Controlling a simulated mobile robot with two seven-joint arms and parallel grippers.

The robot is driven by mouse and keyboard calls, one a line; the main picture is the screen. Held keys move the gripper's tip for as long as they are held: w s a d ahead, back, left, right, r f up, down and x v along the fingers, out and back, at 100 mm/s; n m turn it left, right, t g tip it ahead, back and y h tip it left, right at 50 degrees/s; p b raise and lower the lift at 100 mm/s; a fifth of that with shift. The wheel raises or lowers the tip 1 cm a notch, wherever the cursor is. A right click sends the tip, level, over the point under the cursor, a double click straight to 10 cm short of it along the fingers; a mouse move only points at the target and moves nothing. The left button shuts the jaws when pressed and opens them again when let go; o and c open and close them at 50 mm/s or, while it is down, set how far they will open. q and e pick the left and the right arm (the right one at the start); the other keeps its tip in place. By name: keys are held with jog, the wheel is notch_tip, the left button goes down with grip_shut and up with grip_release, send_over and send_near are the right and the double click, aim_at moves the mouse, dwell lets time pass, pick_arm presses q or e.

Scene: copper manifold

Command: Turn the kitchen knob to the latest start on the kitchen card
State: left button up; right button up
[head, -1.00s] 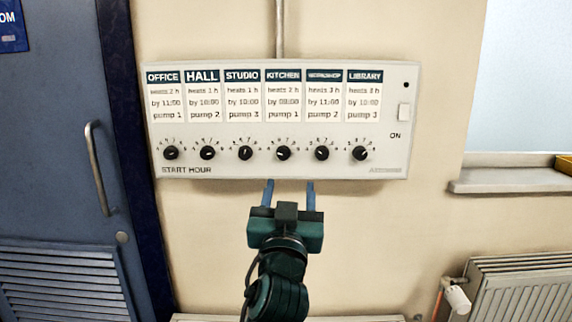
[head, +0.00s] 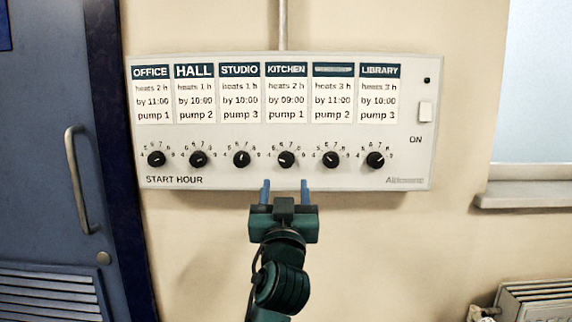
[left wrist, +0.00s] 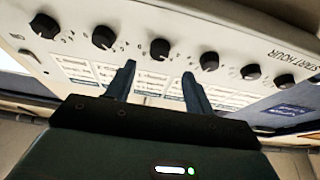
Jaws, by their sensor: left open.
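The kitchen card (head: 286,94) on the white control panel reads "heats 2 h, by 09:00, pump 1". The black kitchen knob (head: 286,160) sits below it, ringed by hour marks from 4 to 9; its pointer is too small to read surely. My left gripper (head: 285,184) is open and empty, its two blue fingers upright just below the kitchen knob in the head view. In the left wrist view, where the panel appears upside down, the kitchen knob (left wrist: 159,49) shows beyond the gap between the fingers, apart from them. My right gripper is out of view.
Similar knobs flank it: the studio knob (head: 241,160) on the left and the workshop-position knob (head: 330,160) on the right. A white switch (head: 425,112) marked ON is at the panel's right. A blue door (head: 45,150) stands left, a radiator (head: 538,303) lower right.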

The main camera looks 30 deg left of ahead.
aim_at(286, 164)
pick_arm(q)
jog(key=p+x, duration=0.1)
jog(key=x, duration=0.6)
jog(key=shift+w, duration=0.15)
jog(key=shift+c, duration=0.4)
jog(key=c, duration=0.9)
